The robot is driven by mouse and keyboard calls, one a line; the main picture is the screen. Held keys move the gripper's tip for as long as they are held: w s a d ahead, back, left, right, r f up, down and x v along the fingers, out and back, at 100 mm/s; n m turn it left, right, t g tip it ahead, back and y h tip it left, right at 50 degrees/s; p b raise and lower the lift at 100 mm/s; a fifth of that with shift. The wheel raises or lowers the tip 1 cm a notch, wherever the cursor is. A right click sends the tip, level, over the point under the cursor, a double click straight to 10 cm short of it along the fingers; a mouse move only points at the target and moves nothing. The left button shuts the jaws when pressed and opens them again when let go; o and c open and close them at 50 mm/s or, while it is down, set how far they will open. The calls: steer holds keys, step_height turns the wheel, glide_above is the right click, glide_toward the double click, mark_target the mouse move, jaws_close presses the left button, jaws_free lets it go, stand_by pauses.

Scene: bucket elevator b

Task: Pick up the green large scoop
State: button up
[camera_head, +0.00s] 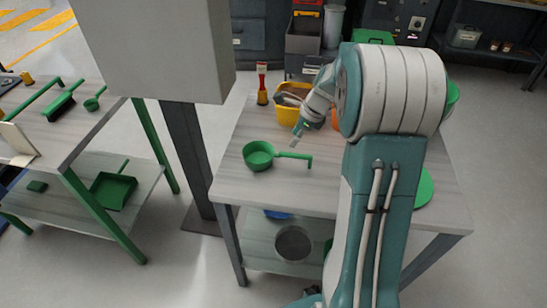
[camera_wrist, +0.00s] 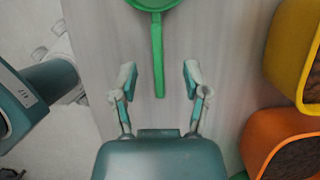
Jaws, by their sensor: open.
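The green large scoop (camera_head: 259,156) lies on the table at the front left, its round bowl at left and its handle pointing right with a bent end. In the wrist view the scoop's handle (camera_wrist: 157,55) points down between my fingers, and its bowl is cut off by the top edge. My gripper (camera_wrist: 158,80) is open and empty, one finger on each side of the handle's end, apart from it. In the head view my gripper (camera_head: 297,136) is above the table, behind the handle. The height between fingers and handle is hard to tell.
A yellow bin (camera_head: 288,115) stands at the back of the table, and an orange bin (camera_wrist: 262,138) is beside it in the wrist view. A red-topped bottle (camera_head: 262,85) stands at the back left. A grey post (camera_head: 186,150) rises left of the table.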

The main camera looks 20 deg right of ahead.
mark_target(285, 152)
steer(key=x, duration=0.8)
steer(key=shift+s+f, duration=0.15)
steer(key=shift+s, duration=0.05)
jaws_close()
